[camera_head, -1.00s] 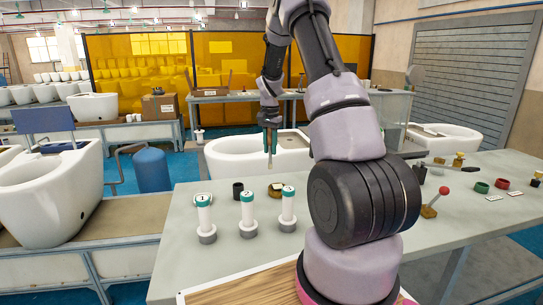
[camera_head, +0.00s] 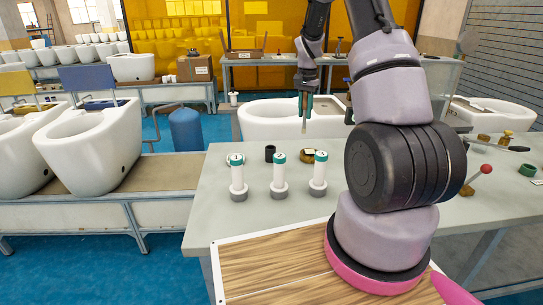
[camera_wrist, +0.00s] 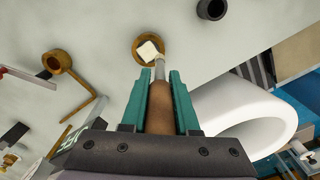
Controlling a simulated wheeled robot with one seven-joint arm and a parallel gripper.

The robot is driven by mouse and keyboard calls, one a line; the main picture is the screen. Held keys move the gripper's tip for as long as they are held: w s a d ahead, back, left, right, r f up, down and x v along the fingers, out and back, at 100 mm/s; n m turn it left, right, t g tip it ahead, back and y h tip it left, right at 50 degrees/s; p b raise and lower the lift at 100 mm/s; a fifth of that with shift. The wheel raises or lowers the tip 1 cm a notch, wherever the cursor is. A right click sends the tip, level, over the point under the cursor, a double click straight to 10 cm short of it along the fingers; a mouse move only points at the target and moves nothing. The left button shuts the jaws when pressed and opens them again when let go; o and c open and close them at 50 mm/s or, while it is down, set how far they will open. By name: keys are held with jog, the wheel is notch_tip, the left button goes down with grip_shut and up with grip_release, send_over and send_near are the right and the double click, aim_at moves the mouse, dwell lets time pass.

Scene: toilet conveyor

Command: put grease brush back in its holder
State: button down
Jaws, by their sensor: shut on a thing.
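The grease brush (camera_wrist: 160,105) has a brown handle and a pale metal neck. My gripper (camera_wrist: 160,75), with green fingers, is shut on its handle in the wrist view. In the head view my gripper (camera_head: 306,98) holds the brush (camera_head: 304,122) upright, tip down, above the table's far edge. A brass cup (camera_head: 307,156) stands below it on the table. In the wrist view the brush tip overlaps the cup (camera_wrist: 137,54); a white square shows there, and I cannot tell whether it belongs to cup or brush. Which cup is the holder is not clear.
A black cup (camera_head: 270,154) stands left of the brass cup. Three white, green-capped cylinders (camera_head: 279,176) stand nearer. Another brass ring (camera_wrist: 57,62) with a bent bar lies farther left in the wrist view. A white toilet (camera_head: 270,120) stands behind the table (camera_head: 225,215).

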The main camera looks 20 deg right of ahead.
jog(key=w+a, duration=0.2)
jog(key=a, duration=1)
jog(key=shift+a+f, duration=0.25)
jog(key=shift+f, duration=0.8)
jog(key=shift+a+f, duration=0.2)
jog(key=shift+f, duration=0.85)
jog(key=shift+f, duration=0.15)
jog(key=shift+f, duration=3.15)
jog(key=c, duration=0.6)
grip_release()
jog(key=shift+f, duration=0.1)
